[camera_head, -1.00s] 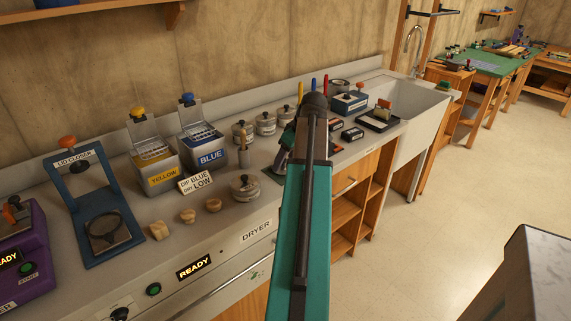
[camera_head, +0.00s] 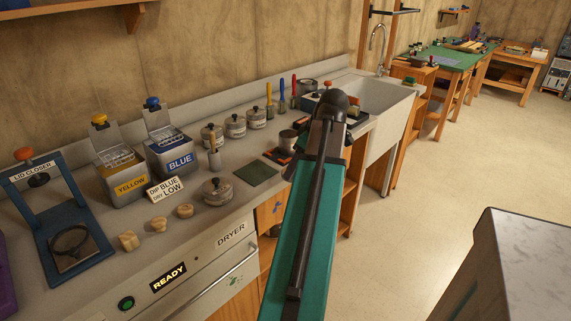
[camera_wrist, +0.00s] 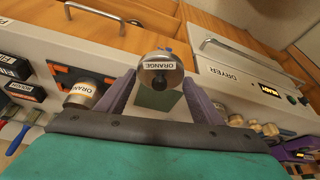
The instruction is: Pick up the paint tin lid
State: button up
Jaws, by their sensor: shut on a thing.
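In the wrist view, the paint tin lid (camera_wrist: 160,80), a round grey metal disc with an ORANGE label, is between the two purple-grey fingers of my gripper (camera_wrist: 161,75). My gripper is shut on it. An ORANGE-labelled tin (camera_wrist: 82,93) stands to the left of the lid, apart from it. What seems to be the same tin (camera_head: 289,140) shows beside my arm in the head view and looks lidless. In the head view, my own arm hides the gripper and the lid.
A bare green mat (camera_head: 256,173) lies on the counter. Left of it stand a lidded tin (camera_head: 218,191), a sign (camera_head: 165,188) and the yellow (camera_head: 120,177) and blue (camera_head: 170,157) dip tanks. The sink (camera_head: 378,100) is beyond my arm.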

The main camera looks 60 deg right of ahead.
jog(key=shift+s, duration=0.5)
jog(key=shift+r, duration=0.15)
